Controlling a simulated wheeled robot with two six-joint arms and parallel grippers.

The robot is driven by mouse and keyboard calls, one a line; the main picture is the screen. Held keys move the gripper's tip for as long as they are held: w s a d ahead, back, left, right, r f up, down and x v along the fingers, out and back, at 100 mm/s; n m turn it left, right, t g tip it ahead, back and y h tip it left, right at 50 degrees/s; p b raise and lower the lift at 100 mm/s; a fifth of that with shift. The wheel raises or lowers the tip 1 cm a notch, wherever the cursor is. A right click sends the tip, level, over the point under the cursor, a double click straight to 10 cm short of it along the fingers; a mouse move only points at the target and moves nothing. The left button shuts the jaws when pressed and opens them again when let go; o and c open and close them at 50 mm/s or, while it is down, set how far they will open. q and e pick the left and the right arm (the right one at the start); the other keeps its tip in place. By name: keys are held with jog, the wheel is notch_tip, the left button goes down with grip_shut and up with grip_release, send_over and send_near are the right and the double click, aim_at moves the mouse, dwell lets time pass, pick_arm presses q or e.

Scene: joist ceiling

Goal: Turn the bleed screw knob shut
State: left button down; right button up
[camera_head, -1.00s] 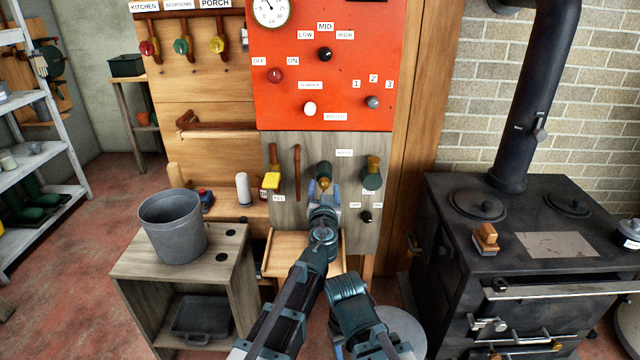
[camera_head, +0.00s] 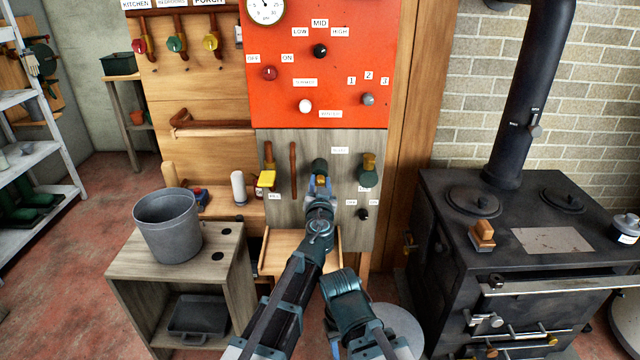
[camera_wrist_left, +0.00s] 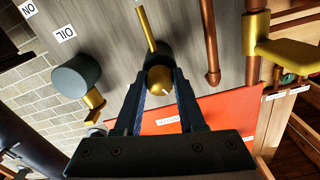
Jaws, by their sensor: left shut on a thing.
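The bleed screw knob is a small round brass knob on a dark round fitting, in the middle of the grey wood panel (camera_head: 286,143). In the left wrist view the brass knob (camera_wrist_left: 160,80) sits between the fingertips, with a pale mark on its face. My left gripper (camera_head: 321,182) reaches up to the panel from below and is shut on the knob; its fingers also show in the left wrist view (camera_wrist_left: 160,92). In the head view the gripper hides most of the knob.
A yellow-handled valve (camera_head: 266,179) is left of the knob, and a dark green and brass fitting (camera_head: 367,170) is right. A small black knob (camera_head: 363,214) is lower right. A bucket (camera_head: 167,226) stands on a bench at left; a black stove (camera_head: 520,200) is at right.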

pick_arm(q)
jog(key=m, duration=0.5)
dwell(0.3)
jog(key=c, duration=0.5)
grip_release()
jog(key=shift+s, duration=0.1)
